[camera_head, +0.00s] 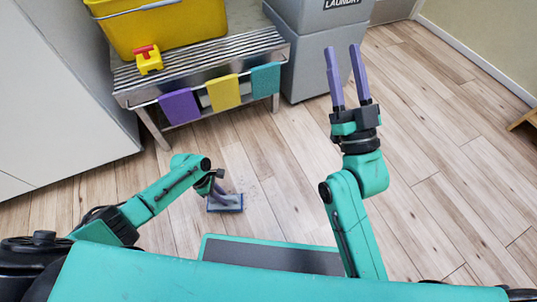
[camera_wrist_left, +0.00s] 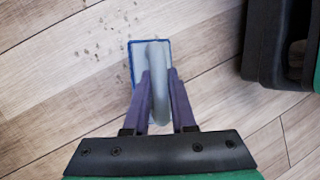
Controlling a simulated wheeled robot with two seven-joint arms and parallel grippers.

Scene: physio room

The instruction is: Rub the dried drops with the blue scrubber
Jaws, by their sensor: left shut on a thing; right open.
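The blue scrubber (camera_head: 232,208) is at floor level, in front of my base in the head view. In the left wrist view the scrubber (camera_wrist_left: 136,62) shows a pale top with a blue edge and a grey loop handle. My left gripper (camera_head: 216,190) is shut on this handle, its purple fingers on either side of it in the left wrist view (camera_wrist_left: 159,84). The dried drops (camera_wrist_left: 98,48) are small brown specks on the floor, beside the scrubber to its left in that view. Any drops under the scrubber are hidden. My right gripper (camera_head: 342,48) is open and empty, raised above the floor.
A slatted metal bench (camera_head: 200,66) at the back left holds a yellow tub (camera_head: 165,28) and a yellow-and-red item (camera_head: 148,60). Purple, yellow and teal cloths hang from its front. A grey laundry bin (camera_head: 312,50) stands beside it.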

